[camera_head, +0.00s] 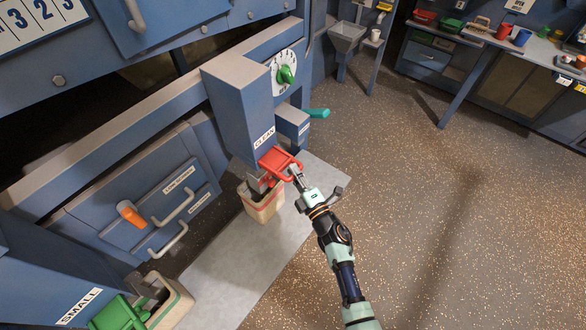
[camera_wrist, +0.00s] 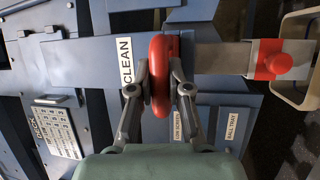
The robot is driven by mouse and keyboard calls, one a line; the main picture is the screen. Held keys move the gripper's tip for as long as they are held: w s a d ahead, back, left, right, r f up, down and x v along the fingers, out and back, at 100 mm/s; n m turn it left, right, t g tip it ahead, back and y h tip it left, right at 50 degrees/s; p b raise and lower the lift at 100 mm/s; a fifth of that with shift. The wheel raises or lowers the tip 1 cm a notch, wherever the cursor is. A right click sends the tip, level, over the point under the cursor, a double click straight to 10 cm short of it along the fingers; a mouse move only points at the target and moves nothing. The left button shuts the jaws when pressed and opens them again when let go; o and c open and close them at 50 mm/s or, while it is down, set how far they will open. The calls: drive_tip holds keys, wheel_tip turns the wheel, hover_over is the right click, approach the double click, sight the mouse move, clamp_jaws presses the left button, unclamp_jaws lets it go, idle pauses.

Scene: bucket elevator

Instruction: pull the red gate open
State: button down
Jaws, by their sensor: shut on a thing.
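The red gate (camera_head: 277,163) is at the foot of the blue chute labelled CLEAN (camera_head: 264,137). In the wrist view its red handle (camera_wrist: 159,75) stands between the two fingers. My gripper (camera_head: 295,172) is shut on this handle, with one finger on each side (camera_wrist: 160,88). A grey metal plate (camera_wrist: 221,57) extends right of the handle in the wrist view. Part of the gate is hidden behind my gripper and the chute.
A cream bucket with a red band (camera_head: 262,203) stands below the chute. A green gate (camera_head: 118,314) is at the SMALL chute (camera_head: 79,306). A teal lever (camera_head: 318,113) juts out behind. The speckled floor (camera_head: 450,220) at right is clear.

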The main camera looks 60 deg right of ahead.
drive_tip(key=c, duration=1.1)
unclamp_jaws()
drive_tip(key=shift+s, duration=0.15)
drive_tip(key=v, duration=1.2)
